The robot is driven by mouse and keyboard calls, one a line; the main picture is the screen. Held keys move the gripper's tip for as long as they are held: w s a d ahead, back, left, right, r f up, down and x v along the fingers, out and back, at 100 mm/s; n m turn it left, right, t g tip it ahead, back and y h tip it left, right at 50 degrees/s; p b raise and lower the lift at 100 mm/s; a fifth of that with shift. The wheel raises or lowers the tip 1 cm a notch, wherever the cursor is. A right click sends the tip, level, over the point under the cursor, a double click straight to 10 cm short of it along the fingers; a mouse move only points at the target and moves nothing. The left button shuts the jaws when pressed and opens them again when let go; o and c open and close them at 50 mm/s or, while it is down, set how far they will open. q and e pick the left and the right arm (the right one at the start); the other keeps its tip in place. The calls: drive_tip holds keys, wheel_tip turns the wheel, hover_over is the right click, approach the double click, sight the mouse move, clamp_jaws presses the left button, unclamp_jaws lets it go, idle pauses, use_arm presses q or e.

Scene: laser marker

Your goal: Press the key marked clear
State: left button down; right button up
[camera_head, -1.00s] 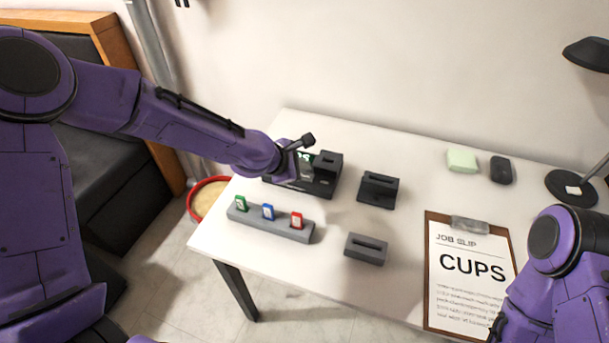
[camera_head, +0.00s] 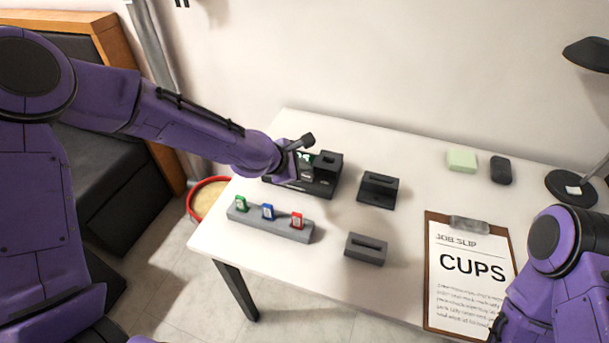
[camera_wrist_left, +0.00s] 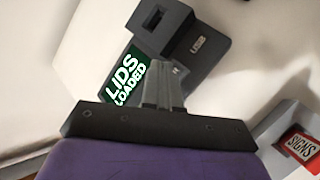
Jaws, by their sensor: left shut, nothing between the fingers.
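The dark grey laser marker (camera_head: 322,188) stands near the back left of the table, with a raised slotted block (camera_head: 328,160) at its right. In the left wrist view the marker (camera_wrist_left: 205,75) has a green-lit screen (camera_wrist_left: 126,82) reading "LIDS LOADED". My left gripper (camera_wrist_left: 160,72) is shut and empty, its fingertips over the marker's face just right of the screen. I cannot tell whether they touch a key. The key marked clear cannot be made out; the fingers hide part of the face. In the head view my left wrist covers the marker's left part. My right gripper is out of view.
A grey rack (camera_head: 270,224) holds green, blue and red cards in front of the marker. Two dark slotted blocks (camera_head: 378,190) (camera_head: 366,249) stand to its right. A clipboard (camera_head: 468,265) reads "JOB SLIP, CUPS". A lamp base (camera_head: 571,190) is far right.

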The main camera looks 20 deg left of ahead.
use_arm(q)
drive_tip(key=shift+f, duration=0.2)
drive_tip(key=shift+f, duration=0.25)
drive_tip(key=shift+f+b, duration=0.3)
drive_tip(key=shift+f, duration=0.1)
idle(0.5)
drive_tip(key=shift+r, duration=0.15)
drive_tip(key=shift+r+p, duration=0.7)
drive_tip(key=shift+p, duration=0.3)
drive_tip(key=shift+r, duration=0.1)
wheel_tip(320, 180, up, 5)
drive_tip(key=p, duration=0.5)
drive_tip(key=shift+p, duration=0.3)
